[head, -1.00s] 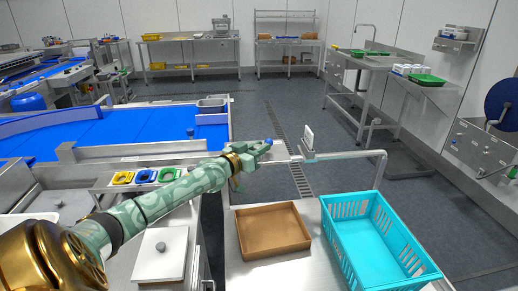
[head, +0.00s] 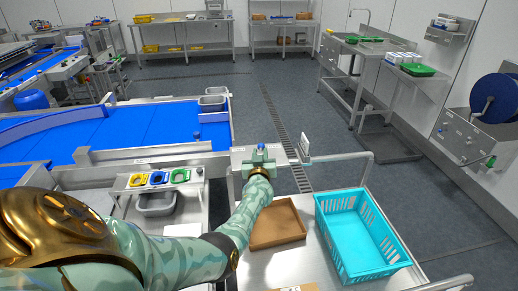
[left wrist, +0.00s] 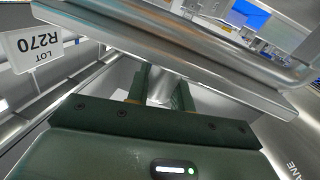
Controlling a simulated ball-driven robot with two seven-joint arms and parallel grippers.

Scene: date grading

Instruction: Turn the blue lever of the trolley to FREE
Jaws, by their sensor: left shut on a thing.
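The trolley (head: 283,268) stands in front of me, with a metal rail (head: 340,157) along its far side. A small piece of the blue lever (head: 260,147) shows at the tip of my left gripper (head: 260,155), at the far left end of the trolley. My left gripper is shut on the lever; its fingers hide most of it. In the left wrist view the green fingers (left wrist: 162,88) reach under the metal rail (left wrist: 175,50), with a pale piece between them. The lever's exact angle cannot be told. My right gripper is not in view.
A brown tray (head: 289,239) and a turquoise crate (head: 342,262) stand on the trolley. A white lot card (head: 305,144) rises by the rail; it reads R270 in the left wrist view (left wrist: 37,44). A blue conveyor (head: 110,126) lies left. The floor beyond is clear.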

